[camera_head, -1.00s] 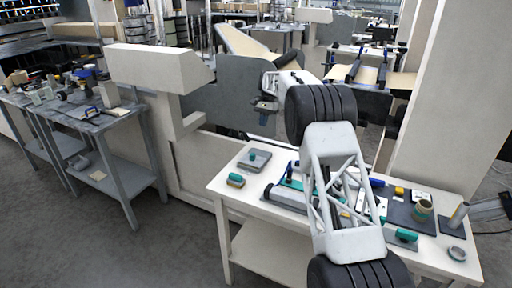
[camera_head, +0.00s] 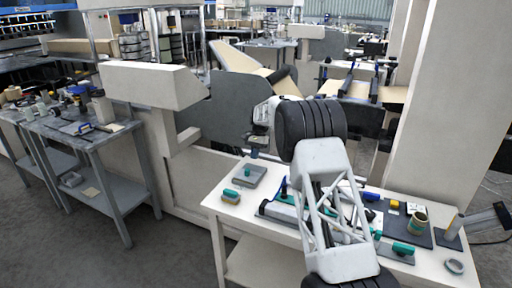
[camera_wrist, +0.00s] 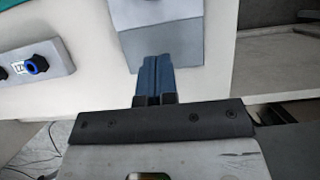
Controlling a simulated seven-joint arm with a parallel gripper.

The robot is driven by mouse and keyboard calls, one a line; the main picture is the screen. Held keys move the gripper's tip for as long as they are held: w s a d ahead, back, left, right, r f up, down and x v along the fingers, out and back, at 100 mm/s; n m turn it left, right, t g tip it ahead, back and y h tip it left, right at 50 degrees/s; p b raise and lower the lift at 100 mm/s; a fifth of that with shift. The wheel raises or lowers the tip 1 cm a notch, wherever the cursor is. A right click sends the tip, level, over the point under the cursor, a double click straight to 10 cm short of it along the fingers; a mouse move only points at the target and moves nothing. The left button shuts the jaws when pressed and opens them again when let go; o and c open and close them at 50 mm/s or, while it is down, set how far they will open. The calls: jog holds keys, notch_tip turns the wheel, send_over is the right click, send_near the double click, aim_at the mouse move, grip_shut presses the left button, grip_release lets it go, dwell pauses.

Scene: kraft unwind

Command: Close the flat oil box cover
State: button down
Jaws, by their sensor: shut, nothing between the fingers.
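A flat grey box (camera_head: 246,178) with a small teal knob on top lies on the white table's back left part; it looks like the flat oil box. Whether its cover is open or shut cannot be told. My gripper (camera_head: 254,153) is just above its far edge in the head view, pointing down. In the wrist view my gripper's blue fingers (camera_wrist: 153,78) are together and empty. Their tips overlap the near edge of a grey box (camera_wrist: 165,42) with a paler top part; contact cannot be told.
A teal-topped piece (camera_head: 230,196) sits left of the box on the white table (camera_head: 238,224). A block with a blue knob (camera_wrist: 36,65) shows left in the wrist view. A cream machine housing (camera_head: 150,78) stands behind left.

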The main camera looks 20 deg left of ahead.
aim_at(248, 169)
jog(key=shift+s+f, duration=0.35)
jog(key=shift+s, duration=0.3)
jog(key=shift+s+f, duration=0.35)
jog(key=shift+s, duration=0.25)
jog(key=shift+s+f, duration=0.1)
jog(key=shift+s, duration=0.95)
jog(key=shift+s, duration=0.1)
jog(key=shift+s, duration=0.9)
jog(key=shift+w, duration=0.7)
jog(key=w, duration=0.3)
jog(key=shift+r, duration=0.2)
jog(key=v, duration=0.9)
jog(key=shift+r, duration=0.35)
